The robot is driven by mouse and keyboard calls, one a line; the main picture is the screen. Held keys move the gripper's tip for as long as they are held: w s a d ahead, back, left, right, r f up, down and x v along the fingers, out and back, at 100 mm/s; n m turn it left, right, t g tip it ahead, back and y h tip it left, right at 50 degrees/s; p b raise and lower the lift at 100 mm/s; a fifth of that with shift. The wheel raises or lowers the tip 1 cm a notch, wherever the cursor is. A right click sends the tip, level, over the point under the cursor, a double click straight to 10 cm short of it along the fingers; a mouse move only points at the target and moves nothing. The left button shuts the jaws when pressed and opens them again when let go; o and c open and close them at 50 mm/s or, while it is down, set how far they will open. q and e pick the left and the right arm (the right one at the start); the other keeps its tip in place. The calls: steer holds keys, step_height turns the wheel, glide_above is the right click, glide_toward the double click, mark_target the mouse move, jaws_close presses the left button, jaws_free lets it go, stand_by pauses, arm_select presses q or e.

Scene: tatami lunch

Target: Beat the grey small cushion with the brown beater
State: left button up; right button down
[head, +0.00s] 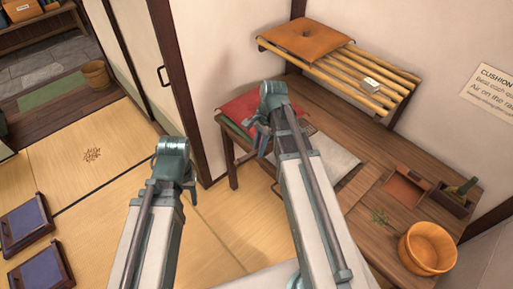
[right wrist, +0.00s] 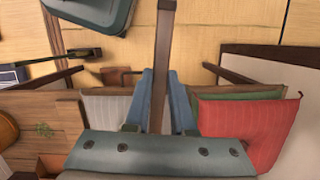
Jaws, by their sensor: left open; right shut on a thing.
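In the head view my right gripper (head: 259,140) is over the near edge of the low table, and I cannot make out the beater there. A pale grey, flat cushion-like piece (head: 335,158) lies on the table, partly behind my right arm. It also shows striped in the right wrist view (right wrist: 105,108). My left gripper (head: 171,190) is open and empty over the mats.
A red cushion (head: 237,106) lies on a green one at the table's left end. A bamboo rack (head: 335,75) holds an orange-brown cushion (head: 305,38) and a small white block (head: 370,84). A wooden bucket (head: 428,245) stands at the table's right.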

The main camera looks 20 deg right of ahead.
steer(key=d+m, duration=0.4)
steer(key=d, duration=1.2)
steer(key=shift+s+t+y, duration=0.2)
steer(key=shift+t+y, duration=0.1)
steer(key=shift+t, duration=0.1)
steer(key=shift+f, duration=0.1)
steer(key=shift+y, duration=0.9)
steer(key=f+b, duration=0.2)
steer(key=b, duration=0.1)
steer(key=d+f+b, duration=0.1)
steer(key=f+b, duration=0.5)
steer(key=b, duration=0.1)
steer(key=shift+d+f, duration=0.2)
steer(key=shift+f, duration=0.05)
steer(key=shift+r, duration=0.2)
step_height(320, 180, up, 8)
steer(key=a+h+p, duration=0.1)
steer(key=h+p, duration=0.1)
steer(key=p, duration=0.8)
steer(key=shift+a+r, duration=0.15)
